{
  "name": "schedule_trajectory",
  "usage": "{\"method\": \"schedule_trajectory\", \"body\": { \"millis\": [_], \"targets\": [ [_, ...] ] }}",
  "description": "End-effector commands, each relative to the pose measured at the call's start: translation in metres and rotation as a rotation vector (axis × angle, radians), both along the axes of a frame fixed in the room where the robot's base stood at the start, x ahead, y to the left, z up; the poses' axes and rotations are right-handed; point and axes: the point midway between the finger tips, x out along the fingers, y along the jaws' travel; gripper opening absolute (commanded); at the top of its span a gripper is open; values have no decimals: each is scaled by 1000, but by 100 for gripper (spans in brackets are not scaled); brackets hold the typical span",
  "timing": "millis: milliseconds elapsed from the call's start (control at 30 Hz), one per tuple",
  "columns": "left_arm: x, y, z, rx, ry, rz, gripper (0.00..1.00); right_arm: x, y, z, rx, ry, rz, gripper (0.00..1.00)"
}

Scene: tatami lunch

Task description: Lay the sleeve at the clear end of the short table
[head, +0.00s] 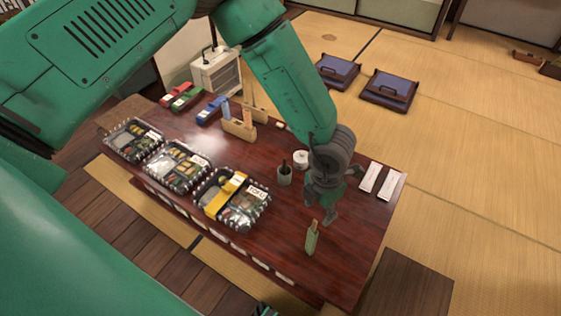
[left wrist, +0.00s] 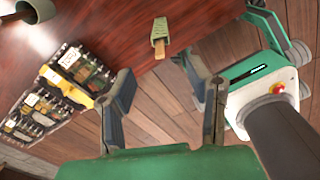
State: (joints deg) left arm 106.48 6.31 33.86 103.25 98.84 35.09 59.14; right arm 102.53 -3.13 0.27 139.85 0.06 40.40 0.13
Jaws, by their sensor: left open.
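A green sleeve (head: 312,238) with a pale wooden end showing is at the near right part of the dark red-brown table (head: 350,240), close to its front edge. It also shows in the left wrist view (left wrist: 159,36), beyond the fingertips. My left gripper (head: 319,215) is open and empty, just above and behind the sleeve in the head view. Its two fingers stand apart in the left wrist view (left wrist: 165,90), with nothing between them. Two white paper sleeves (head: 370,177) (head: 391,185) lie side by side near the table's far right edge. My right gripper is not seen.
Three bento boxes (head: 133,139) (head: 176,165) (head: 231,198) line the table's left part; the nearest has a yellow band. A dark cup (head: 284,175), a white roll (head: 301,157) and a wooden holder (head: 239,128) stand behind. The table's near right corner looks bare.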

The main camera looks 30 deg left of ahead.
Motion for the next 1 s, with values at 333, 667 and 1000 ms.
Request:
{"method": "schedule_trajectory", "body": {
  "millis": [333, 667, 1000],
  "targets": [
    [-23, 33, -21, 93, -16, -317, 45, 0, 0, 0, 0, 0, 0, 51],
    [-120, 131, -56, 269, 41, -1761, 45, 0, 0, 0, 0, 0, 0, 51],
    [-212, 159, -43, 97, 23, -2694, 45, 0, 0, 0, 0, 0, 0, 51]
  ]
}}
